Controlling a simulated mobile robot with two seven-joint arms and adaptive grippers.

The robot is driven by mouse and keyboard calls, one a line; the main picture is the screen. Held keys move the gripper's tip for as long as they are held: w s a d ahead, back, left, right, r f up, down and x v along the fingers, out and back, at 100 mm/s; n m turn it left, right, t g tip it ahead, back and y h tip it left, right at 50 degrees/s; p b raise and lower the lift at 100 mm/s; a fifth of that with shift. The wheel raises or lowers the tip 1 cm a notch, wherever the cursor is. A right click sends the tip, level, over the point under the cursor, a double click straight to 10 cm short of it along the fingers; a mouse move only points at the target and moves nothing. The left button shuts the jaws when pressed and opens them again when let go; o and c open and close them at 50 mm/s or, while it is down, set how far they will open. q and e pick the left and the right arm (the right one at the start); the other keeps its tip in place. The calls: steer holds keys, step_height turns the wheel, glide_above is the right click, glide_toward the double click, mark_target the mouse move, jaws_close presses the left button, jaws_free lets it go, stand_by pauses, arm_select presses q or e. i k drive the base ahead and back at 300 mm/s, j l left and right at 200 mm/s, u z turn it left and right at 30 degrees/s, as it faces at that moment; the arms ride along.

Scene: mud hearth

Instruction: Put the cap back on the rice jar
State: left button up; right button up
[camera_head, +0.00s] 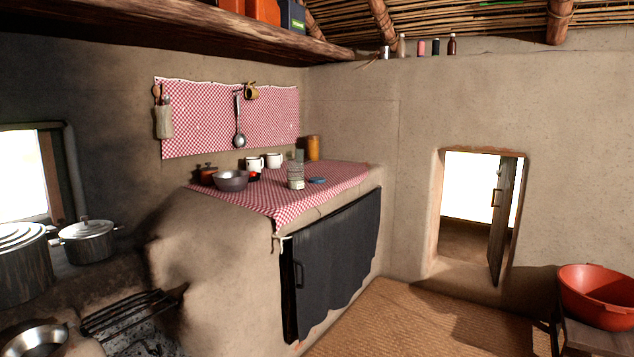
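A jar with pale contents (296,177), which looks like the rice jar, stands upright near the front of the checked cloth on the mud counter. Its top is hard to make out at this size. A flat blue disc (316,181), likely the cap, lies on the cloth just right of the jar, apart from it. Neither of my grippers shows in the head view.
A dark curtain (335,260) hangs below. Open floor matting (410,320) lies in front; a red basin (597,300) stands right.

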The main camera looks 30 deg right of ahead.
mark_target(295, 169)
steer(key=i+l+z, duration=0.85)
steer(key=i+z, duration=0.8)
steer(key=i, duration=0.15)
steer(key=i+u, duration=0.3)
steer(key=i+l+u, duration=0.35)
steer(key=i, duration=0.15)
steer(key=i+l+u, duration=0.15)
steer(key=i+u, duration=0.35)
steer(key=u, duration=0.2)
steer(key=i+l+u, duration=0.15)
steer(key=u, duration=0.2)
steer(key=i+l+u, duration=0.15)
steer(key=u, duration=0.25)
steer(key=i+l+u, duration=0.1)
steer(key=u, duration=0.25)
steer(key=i+l+u, duration=0.2)
steer(key=l+u, duration=0.2)
steer(key=i+l+u, duration=0.2)
steer(key=l+u, duration=0.2)
